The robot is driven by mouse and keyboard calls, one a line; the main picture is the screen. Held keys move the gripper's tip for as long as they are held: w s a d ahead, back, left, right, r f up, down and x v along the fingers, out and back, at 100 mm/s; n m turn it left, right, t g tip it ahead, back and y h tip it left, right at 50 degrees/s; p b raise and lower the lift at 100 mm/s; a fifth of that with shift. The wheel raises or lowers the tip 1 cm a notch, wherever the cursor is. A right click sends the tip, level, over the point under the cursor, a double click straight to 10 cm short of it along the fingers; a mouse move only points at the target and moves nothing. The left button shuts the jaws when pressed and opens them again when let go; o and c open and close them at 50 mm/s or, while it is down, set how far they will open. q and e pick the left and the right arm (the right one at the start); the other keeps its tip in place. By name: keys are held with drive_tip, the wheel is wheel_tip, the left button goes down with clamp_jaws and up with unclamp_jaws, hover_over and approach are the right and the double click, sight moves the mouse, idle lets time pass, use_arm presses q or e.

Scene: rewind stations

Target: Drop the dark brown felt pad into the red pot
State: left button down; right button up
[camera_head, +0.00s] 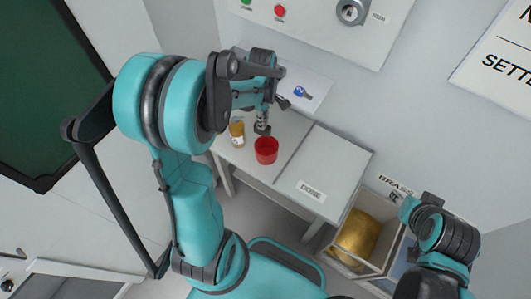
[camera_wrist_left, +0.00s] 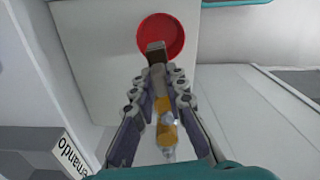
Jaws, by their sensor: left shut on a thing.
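My left gripper (camera_head: 263,120) is shut on the dark brown felt pad (camera_head: 262,130), a small block hanging from its fingertips. In the left wrist view the pad (camera_wrist_left: 156,53) sticks out past the fingertips (camera_wrist_left: 159,72) and overlaps the near rim of the red pot (camera_wrist_left: 172,34). The red pot (camera_head: 266,152) is round and open at the top and stands on the light table. The pad is apart from the pot floor in the wrist view; its exact height over the rim I cannot tell. My right gripper (camera_head: 410,207) is at the right, its fingers unclear.
An amber bottle (camera_head: 237,133) stands just left of the pot. A blue item (camera_head: 302,92) lies on white paper behind. A board marked DONE (camera_head: 325,175) is to the right and looks bare. A bin with a golden roll (camera_head: 357,238) stands farther right.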

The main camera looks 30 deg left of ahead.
use_arm(q)
drive_tip(key=shift+f+b, duration=1.2)
drive_tip(key=shift+f, duration=0.75)
drive_tip(key=c, duration=1.5)
unclamp_jaws()
drive_tip(key=shift+o, duration=0.2)
drive_tip(key=shift+r, duration=0.1)
wheel_tip(320, 180, up, 12)
